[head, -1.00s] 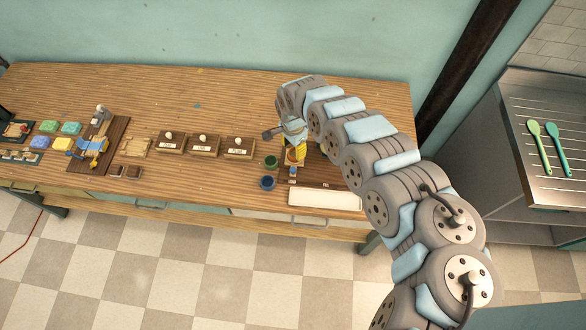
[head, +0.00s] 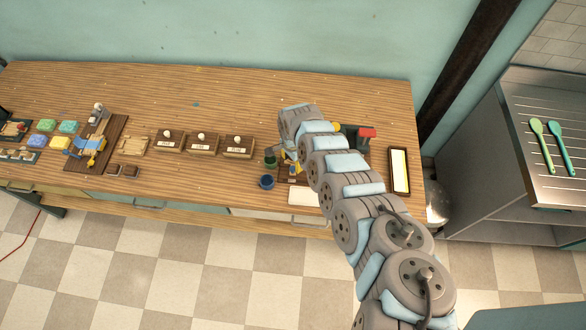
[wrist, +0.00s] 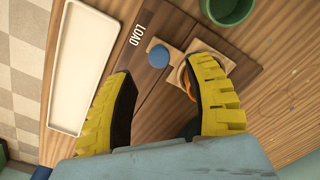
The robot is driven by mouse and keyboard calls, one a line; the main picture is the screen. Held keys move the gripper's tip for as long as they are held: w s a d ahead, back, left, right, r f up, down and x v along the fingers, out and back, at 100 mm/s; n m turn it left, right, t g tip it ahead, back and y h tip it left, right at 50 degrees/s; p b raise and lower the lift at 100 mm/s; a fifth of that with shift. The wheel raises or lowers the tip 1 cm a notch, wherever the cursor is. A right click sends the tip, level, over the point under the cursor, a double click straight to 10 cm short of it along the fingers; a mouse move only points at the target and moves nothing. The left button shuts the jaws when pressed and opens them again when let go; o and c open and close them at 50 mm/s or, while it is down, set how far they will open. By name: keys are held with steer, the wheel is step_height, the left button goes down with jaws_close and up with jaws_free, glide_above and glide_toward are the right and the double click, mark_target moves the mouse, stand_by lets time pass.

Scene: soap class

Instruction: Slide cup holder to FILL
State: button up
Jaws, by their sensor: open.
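The cup holder (wrist: 175,57) is a light wooden piece with a round blue knob (wrist: 157,55) in the wrist view. It sits on a dark wooden board (wrist: 152,87) beside the white word LOAD. My right finger covers much of the holder, and something orange shows at its ring. My gripper (wrist: 163,72) has two yellow ribbed fingers spread apart, one on each side of the knob in the picture. Nothing is gripped; whether a finger touches the holder I cannot tell. The FILL mark is not visible. In the head view my arm hides most of the board.
A green cup (wrist: 229,8) stands close to the holder, with a blue cup (head: 266,181) nearby. A white tray (wrist: 80,65) lies beside the board. A red-topped device (head: 366,132) and a dark-framed panel (head: 399,170) stand to the right of my arm.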

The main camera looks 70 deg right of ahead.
mark_target(293, 168)
steer(key=shift+f+b, duration=1.15)
steer(key=shift+f, duration=1.3)
jaws_close()
